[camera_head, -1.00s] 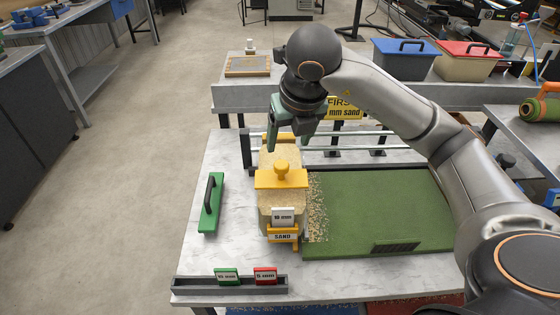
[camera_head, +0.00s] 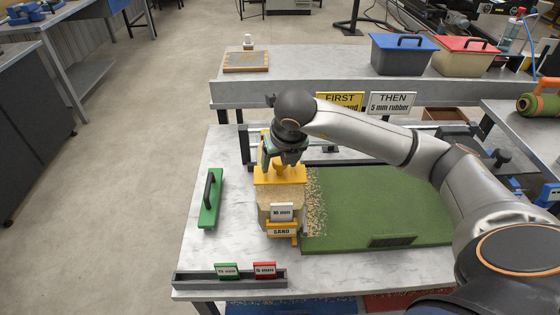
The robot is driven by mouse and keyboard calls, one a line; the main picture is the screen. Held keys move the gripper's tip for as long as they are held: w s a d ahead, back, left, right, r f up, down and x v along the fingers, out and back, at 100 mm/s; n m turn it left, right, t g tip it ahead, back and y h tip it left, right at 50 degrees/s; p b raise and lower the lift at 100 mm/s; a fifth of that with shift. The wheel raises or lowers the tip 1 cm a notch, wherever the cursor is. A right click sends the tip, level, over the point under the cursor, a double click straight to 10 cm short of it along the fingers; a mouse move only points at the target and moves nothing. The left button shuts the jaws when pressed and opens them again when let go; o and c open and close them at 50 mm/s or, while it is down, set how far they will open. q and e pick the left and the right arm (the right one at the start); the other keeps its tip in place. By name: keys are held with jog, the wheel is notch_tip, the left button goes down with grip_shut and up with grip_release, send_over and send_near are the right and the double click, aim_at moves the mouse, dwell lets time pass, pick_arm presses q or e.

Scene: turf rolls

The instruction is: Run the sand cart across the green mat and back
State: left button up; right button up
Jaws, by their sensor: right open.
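The sand cart (camera_head: 281,213) is a sand-filled box with a yellow top bar, a yellow knob, a white card and a "SAND" label. It stands at the left edge of the green mat (camera_head: 375,205). A strip of sand grains lies on the mat just right of the cart. My right gripper (camera_head: 279,163) is open, low over the cart's yellow top, with its fingers around the knob. The gripper partly covers the knob, and I cannot tell whether the fingers touch it. My left gripper is not in view.
A green block with a black handle (camera_head: 210,203) lies left of the cart. A grey rack (camera_head: 230,280) with green and red tags is at the table's front. Blue-lidded (camera_head: 404,54) and red-lidded (camera_head: 466,57) bins stand behind, above "FIRST" and "THEN" signs.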

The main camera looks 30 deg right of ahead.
grip_shut()
dwell(0.5)
dwell(0.8)
